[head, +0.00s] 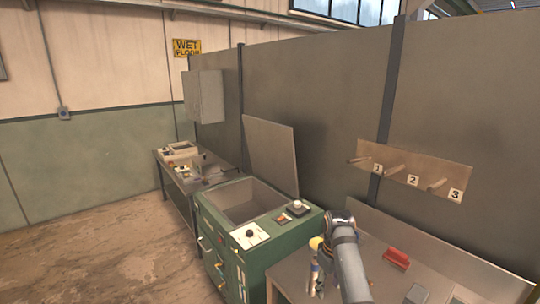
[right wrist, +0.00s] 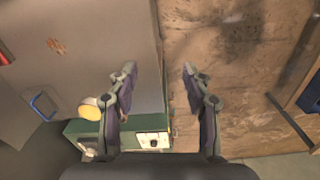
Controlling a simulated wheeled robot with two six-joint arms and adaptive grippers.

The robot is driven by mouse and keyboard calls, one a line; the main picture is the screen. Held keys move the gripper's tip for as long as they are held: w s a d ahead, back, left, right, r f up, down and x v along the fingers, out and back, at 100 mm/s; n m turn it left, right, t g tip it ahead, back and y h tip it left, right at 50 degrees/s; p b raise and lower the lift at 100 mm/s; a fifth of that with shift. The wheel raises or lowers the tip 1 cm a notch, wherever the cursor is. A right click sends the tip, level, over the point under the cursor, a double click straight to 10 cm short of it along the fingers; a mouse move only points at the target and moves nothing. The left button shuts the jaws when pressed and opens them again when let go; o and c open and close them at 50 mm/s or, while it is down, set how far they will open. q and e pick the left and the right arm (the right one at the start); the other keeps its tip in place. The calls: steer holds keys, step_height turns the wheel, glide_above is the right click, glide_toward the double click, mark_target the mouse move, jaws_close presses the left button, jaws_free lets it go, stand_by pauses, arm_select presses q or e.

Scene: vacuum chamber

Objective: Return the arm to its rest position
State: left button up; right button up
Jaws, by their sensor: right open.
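My right arm reaches over the grey table at the lower right of the head view. My right gripper (right wrist: 157,92) is open and empty in the right wrist view, its two fingers spread above the floor and the table edge. In the head view the right gripper (head: 316,268) points down near the table's left edge, beside a yellow round object (head: 316,243). That yellow object also shows in the right wrist view (right wrist: 90,108), left of the fingers. My left gripper is in neither view.
The green vacuum chamber (head: 272,252) stands left of the arm, its lid (head: 270,155) raised. A red object (head: 396,257) and grey blocks lie on the table (head: 376,292). A board with numbered pegs (head: 414,170) hangs on the grey partition. Open floor (head: 100,262) lies at the left.

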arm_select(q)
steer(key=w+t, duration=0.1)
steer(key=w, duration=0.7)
arm_select(e)
steer(key=s+d+f+m, duration=0.2)
steer(key=s+d+f, duration=0.2)
steer(key=f, duration=0.4)
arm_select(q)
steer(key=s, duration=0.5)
arm_select(e)
steer(key=s+d+m+t+h, duration=0.1)
steer(key=s+d+m+t, duration=0.2)
steer(key=s, duration=1.8)
step_height(320, 180, down, 33)
steer(key=s+d+b, duration=0.3)
steer(key=b, duration=0.4)
arm_select(q)
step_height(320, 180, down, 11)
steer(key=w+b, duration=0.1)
steer(key=b, duration=0.3)
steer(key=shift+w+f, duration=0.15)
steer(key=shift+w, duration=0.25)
arm_select(e)
steer(key=s+f+g, duration=0.2)
steer(key=s+f, duration=1.6)
steer(key=f, duration=0.3)
steer(key=shift+s+d+f+m, duration=0.2)
steer(key=shift+d+f+m, duration=0.1)
steer(key=shift+d, duration=0.15)
